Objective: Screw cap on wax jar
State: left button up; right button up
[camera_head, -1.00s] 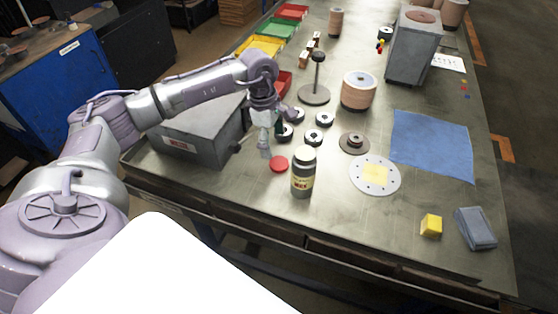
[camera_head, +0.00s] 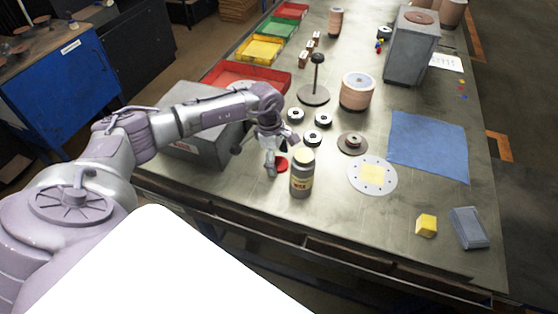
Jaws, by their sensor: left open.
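The wax jar (camera_head: 302,178) stands upright near the front edge of the table, a dark jar with a pale label and a pale top with no cap on it. The red cap (camera_head: 281,165) lies on the table just left of the jar, partly hidden by my left gripper. My left gripper (camera_head: 272,168) is open and points down right at the cap's left side. I cannot tell whether it touches the cap. My right gripper is not in view.
A grey box (camera_head: 190,140) stands behind my left arm. Several small dark discs (camera_head: 312,138) lie behind the jar. A perforated white disc (camera_head: 352,178) and a blue cloth (camera_head: 428,145) lie to the right. A yellow block (camera_head: 426,225) sits near the front right.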

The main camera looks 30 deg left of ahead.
aim_at(278, 163)
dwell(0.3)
pick_arm(q)
jog(key=c, duration=0.8)
jog(key=shift+c, duration=0.2)
notch_tip(278, 163, up, 10)
jog(key=b, duration=0.2)
jog(key=shift+b, duration=0.35)
